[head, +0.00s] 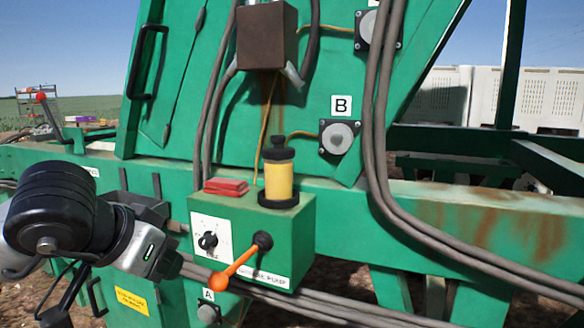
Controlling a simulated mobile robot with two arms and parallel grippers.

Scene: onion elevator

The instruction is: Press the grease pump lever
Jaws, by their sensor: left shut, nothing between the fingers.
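A green grease pump box (300,240) is mounted on the green machine frame, with a yellow reservoir (279,180) with black cap and base on top. The orange lever (240,263) runs from a black pivot (262,241) on the box front down and left to a round orange knob (218,282). My left gripper (172,265) is at the lower left, left of the knob and slightly higher in the picture, with a visible gap between them. It is shut and empty; its fingers show only as a small dark tip. My right gripper is out of view.
A dial (208,241) on a white plate is on the box front, and a red block (226,186) lies on top. Grey hoses (340,303) run below the box. Thick cables (375,130) hang at right. Fitting A (207,313) is below the knob.

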